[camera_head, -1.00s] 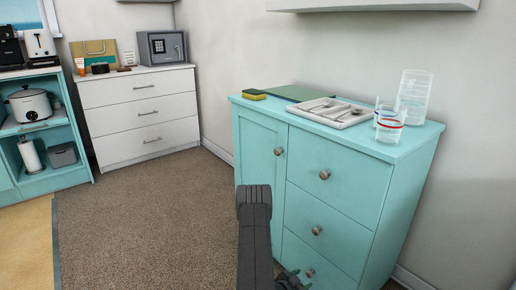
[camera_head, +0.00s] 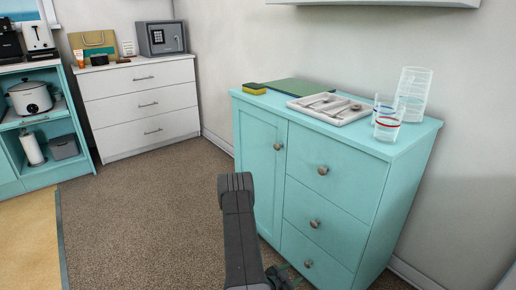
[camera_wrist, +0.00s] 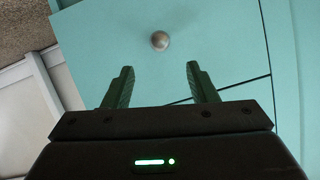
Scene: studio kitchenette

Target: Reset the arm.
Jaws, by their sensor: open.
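My arm (camera_head: 243,228) rises from the bottom of the head view, in front of the turquoise cabinet (camera_head: 258,140). In the wrist view my gripper (camera_wrist: 160,80) is open, its two green fingers apart with nothing between them. The cabinet front (camera_wrist: 225,45) faces it, and a round metal knob (camera_wrist: 160,41) shows beyond the fingertips, apart from them. In the head view the gripper's fingers are low at the bottom and hard to make out.
A white drawer unit (camera_head: 140,105) bearing a safe (camera_head: 161,38) stands at the back. Carpeted floor (camera_head: 135,210) to the left is clear.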

